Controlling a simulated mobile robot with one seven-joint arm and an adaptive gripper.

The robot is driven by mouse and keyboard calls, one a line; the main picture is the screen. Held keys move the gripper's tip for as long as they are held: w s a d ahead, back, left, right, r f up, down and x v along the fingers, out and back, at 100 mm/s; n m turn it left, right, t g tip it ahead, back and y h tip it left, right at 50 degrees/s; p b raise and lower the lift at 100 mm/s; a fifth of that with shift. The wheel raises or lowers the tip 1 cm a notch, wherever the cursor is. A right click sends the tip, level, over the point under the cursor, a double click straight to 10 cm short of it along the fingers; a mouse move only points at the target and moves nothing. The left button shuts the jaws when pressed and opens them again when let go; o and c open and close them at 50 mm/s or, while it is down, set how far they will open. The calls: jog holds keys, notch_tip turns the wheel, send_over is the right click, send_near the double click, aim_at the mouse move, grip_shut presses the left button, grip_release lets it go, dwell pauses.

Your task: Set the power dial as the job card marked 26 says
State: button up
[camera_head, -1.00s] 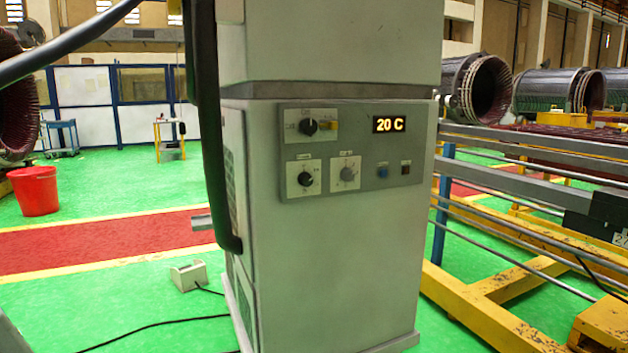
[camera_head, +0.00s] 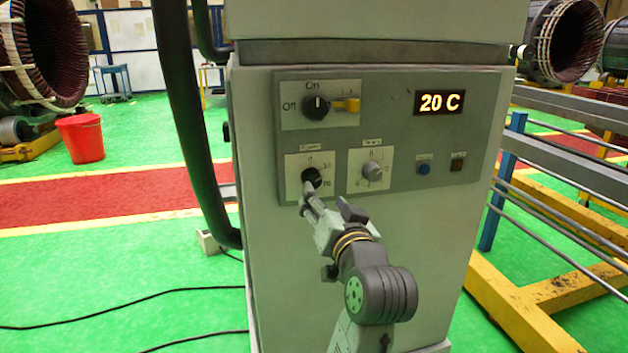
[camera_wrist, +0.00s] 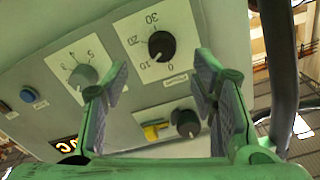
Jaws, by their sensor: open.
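The power dial (camera_head: 311,177) is a black round knob on a white plate at the panel's lower left. In the wrist view the dial (camera_wrist: 162,46) appears upside down, with 0, 10, 20 and 30 around it. Its pale mark seems to lie near 10, but I cannot read it exactly. My gripper (camera_head: 328,203) is in front of the dial, one finger overlapping its lower edge in the head view. In the wrist view my gripper (camera_wrist: 160,82) has its fingers wide apart and empty, with the knob beyond them. No job card is in view.
A grey timer dial (camera_head: 372,170) is right of the power dial. An On/Off switch (camera_head: 316,106) with a yellow lever (camera_head: 346,104) is above. The display (camera_head: 439,102) reads 20 C. Blue (camera_head: 424,169) and dark (camera_head: 457,164) buttons are right. A thick black hose (camera_head: 184,120) runs down the left.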

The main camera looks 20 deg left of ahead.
aim_at(313, 183)
jog(key=p+x, duration=0.1)
jog(key=x, duration=0.7)
jog(key=shift+a, duration=0.3)
jog(key=shift+c, duration=0.4)
jog(key=c, duration=1.1)
